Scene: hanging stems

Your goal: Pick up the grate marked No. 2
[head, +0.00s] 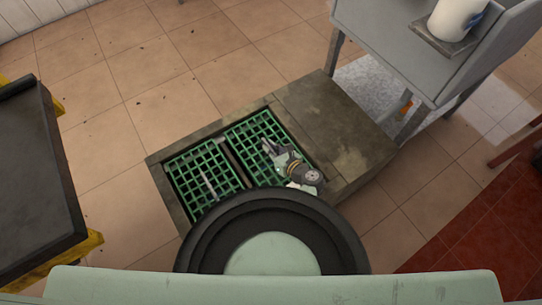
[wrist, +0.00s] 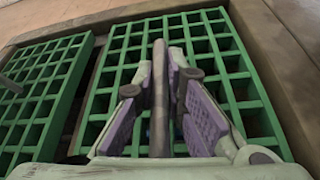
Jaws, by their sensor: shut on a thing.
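Two green grates lie side by side in a box-like frame on the floor: the left grate (head: 190,188) and the right grate (head: 262,122). I can read no number on either. They also show in the wrist view, the left grate (wrist: 40,85) and the right grate (wrist: 205,45). My gripper (head: 269,147) is over the right grate. In the wrist view its fingers (wrist: 160,88) are shut on a dark bar (wrist: 159,60), which runs lengthwise over the right grate like a handle. The grate appears to lie in the frame; any small lift cannot be told.
The frame (head: 335,115) has a wide flat top to the right of the grates. A grey stand (head: 385,35) with a white pot (head: 455,18) is at the upper right. A dark-topped table (head: 35,190) is at the left. Tiled floor is clear behind the frame.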

